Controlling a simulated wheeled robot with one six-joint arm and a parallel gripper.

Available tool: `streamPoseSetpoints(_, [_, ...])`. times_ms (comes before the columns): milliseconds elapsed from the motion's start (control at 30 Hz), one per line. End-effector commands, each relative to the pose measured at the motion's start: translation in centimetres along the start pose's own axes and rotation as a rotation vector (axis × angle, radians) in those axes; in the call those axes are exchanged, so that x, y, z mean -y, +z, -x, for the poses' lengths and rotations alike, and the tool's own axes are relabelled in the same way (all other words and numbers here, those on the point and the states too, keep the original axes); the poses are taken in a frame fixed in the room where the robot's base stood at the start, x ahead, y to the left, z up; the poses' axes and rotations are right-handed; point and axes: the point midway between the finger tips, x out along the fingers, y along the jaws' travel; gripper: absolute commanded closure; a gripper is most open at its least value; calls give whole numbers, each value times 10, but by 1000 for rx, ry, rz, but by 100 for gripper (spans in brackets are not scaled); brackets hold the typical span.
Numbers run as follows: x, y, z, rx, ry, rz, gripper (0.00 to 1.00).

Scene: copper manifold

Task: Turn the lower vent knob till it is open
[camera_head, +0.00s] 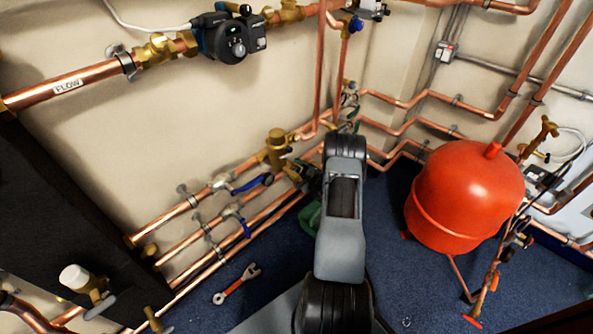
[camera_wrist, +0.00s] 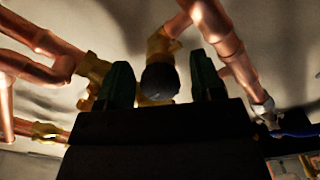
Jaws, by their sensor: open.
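In the wrist view, a dark rounded knob (camera_wrist: 160,82) stands between the two fingers of my gripper (camera_wrist: 162,76). The fingers are open, one on each side of the knob, with a visible gap to each. Brass fittings (camera_wrist: 96,72) show behind and to the left of it. I cannot tell how deep the knob sits between the fingers or how far it is turned. In the head view, my arm covers most of this area, and I cannot make out the knob there.
Copper pipes (camera_wrist: 228,45) run close on both sides of my gripper. In the head view, a red vessel (camera_head: 465,195) stands to the right of my arm. A wrench (camera_head: 237,285) lies at lower left. Blue-handled valves (camera_head: 250,184) sit on the wall pipes to the left.

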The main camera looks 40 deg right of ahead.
Motion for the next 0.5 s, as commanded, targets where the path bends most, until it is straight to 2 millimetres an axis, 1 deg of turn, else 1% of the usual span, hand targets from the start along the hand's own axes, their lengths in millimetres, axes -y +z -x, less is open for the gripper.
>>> streamPoseSetpoints(33, [0,0,0,0,0,0,40])
streamPoseSetpoints(67, [0,0,0,0,0,0,43])
streamPoseSetpoints(500, [0,0,0,0,-1,0,85])
